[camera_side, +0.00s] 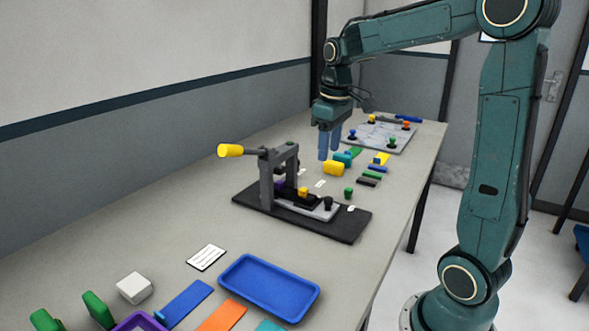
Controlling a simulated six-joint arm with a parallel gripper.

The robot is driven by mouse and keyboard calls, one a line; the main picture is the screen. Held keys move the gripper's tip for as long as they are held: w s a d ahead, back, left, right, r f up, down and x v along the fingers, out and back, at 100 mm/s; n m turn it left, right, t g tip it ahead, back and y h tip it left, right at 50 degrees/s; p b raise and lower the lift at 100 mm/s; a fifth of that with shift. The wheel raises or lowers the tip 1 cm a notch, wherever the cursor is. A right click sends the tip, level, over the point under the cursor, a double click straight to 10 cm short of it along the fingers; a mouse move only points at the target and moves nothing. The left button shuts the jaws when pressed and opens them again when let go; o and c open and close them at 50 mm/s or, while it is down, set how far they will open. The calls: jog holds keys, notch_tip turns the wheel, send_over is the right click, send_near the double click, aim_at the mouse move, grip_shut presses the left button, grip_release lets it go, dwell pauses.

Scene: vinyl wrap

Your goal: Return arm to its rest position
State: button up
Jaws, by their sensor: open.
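My gripper (329,143) hangs at the end of my green arm over the far half of the table (228,191). Its blue fingers point down and are open, with nothing seen between them. A yellow block (334,168) and a teal piece (342,157) lie just below and beside the fingertips. Whether the fingers touch either piece, I cannot tell.
A press with a yellow handle (231,151) stands on a dark base (249,204) nearer the camera. A grey board (379,136) with coloured knobs lies behind the gripper. A blue tray (268,288), a white block (135,288) and coloured strips lie in front.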

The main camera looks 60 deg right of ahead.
jog(key=s+a+t, duration=0.4)
jog(key=s+a, duration=1.1)
jog(key=shift+a+t, duration=0.25)
jog(key=shift+t, duration=0.05)
